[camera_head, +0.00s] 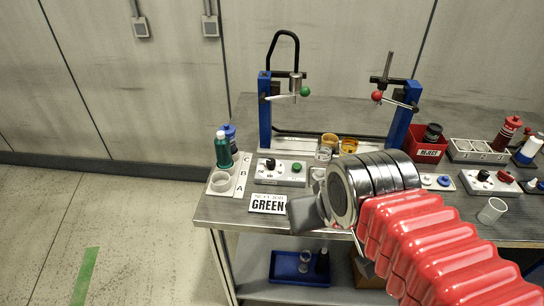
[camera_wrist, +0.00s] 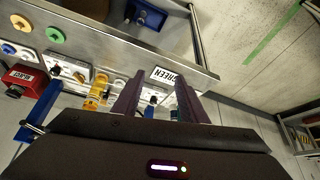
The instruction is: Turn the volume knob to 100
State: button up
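A white control box (camera_head: 284,181) stands on the left part of the bench, with a black knob (camera_head: 270,163) and a green button (camera_head: 297,168). Another box on the right has a black knob (camera_head: 483,175) and a red button (camera_head: 505,177). The lettering and scales are too small to read, so I cannot tell which knob is the volume knob or its setting. My gripper (camera_head: 304,213) is above the front edge of the bench, right of the GREEN sign, apart from both knobs. In the wrist view its two fingers (camera_wrist: 158,98) are spread with nothing held between them.
A GREEN sign (camera_head: 268,203) lies at the front edge. A green bottle (camera_head: 223,150) stands at the left. Blue posts (camera_head: 265,110) carry taps behind. A red REJECT bin (camera_head: 424,155) and an empty clear cup (camera_head: 492,210) are on the right. A blue tray (camera_head: 284,270) sits below.

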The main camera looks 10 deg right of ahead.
jog(key=shift+o, duration=0.7)
jog(key=shift+w+r, duration=0.2)
jog(key=w+r+m+g, duration=0.1)
jog(key=w+r+m, duration=0.35)
jog(key=w, duration=0.35)
jog(key=m+g, duration=0.5)
jog(key=m, duration=0.7)
send_over(271, 161)
notch_tip(271, 161, down, 6)
jog(key=f, duration=0.1)
jog(key=shift+w+r, duration=0.25)
jog(key=shift+w, duration=0.05)
jog(key=shift+f, duration=0.1)
jog(key=f, duration=1.3)
jog(key=shift+s+f, duration=0.25)
jog(key=shift+f, duration=0.05)
